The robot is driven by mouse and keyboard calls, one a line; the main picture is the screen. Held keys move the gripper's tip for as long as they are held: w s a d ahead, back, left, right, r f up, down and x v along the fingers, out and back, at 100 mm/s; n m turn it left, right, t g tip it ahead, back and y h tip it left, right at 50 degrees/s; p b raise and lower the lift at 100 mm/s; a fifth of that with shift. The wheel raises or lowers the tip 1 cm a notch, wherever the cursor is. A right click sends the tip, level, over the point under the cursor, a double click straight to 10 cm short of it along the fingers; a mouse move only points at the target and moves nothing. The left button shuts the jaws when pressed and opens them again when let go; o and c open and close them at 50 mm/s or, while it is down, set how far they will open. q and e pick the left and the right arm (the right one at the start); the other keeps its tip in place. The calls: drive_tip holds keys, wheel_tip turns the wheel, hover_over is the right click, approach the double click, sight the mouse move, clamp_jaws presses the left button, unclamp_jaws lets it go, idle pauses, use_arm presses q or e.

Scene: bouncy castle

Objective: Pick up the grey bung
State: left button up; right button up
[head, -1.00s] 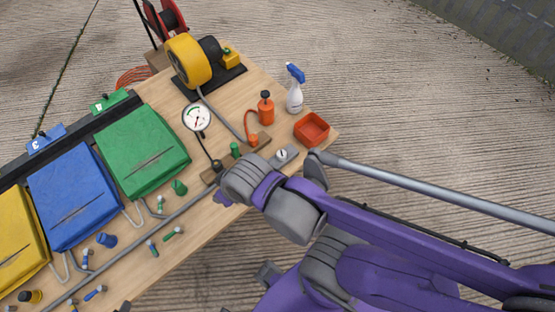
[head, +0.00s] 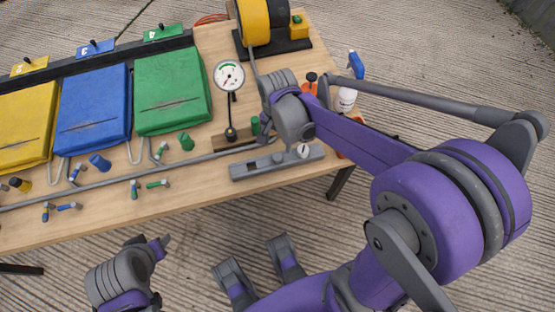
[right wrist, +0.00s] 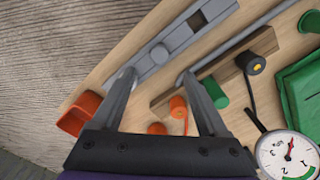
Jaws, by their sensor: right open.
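A small round grey knob, which looks like the grey bung (right wrist: 160,54), sits on a long grey slotted block in the right wrist view. In the head view a round pale-topped piece (head: 303,150) stands near the right end of that block (head: 262,166); I cannot tell for sure that it is the same piece. My right gripper (right wrist: 158,75) is open and empty, with its two fingers apart, above the bench near the block. In the head view (head: 264,130) its fingers are mostly hidden by my wrist. My left gripper (head: 160,246) is low at the left, off the bench; its jaws are unclear.
A wooden block (right wrist: 222,68) with a black plug, a green plug (right wrist: 215,93) and an orange fitting (right wrist: 178,107) lies beside the grey block. A pressure gauge (head: 229,75), orange tray (right wrist: 78,114) and spray bottle (head: 347,97) are near. Coloured bags lie left.

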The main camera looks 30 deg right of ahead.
sight(277, 157)
wheel_tip(277, 157, down, 4)
drive_tip(key=shift+a+b, duration=0.1)
drive_tip(key=shift+b, duration=0.3)
wheel_tip(277, 157, down, 5)
drive_tip(key=shift+s+r+b, duration=0.1)
drive_tip(key=shift+b, duration=0.5)
clamp_jaws()
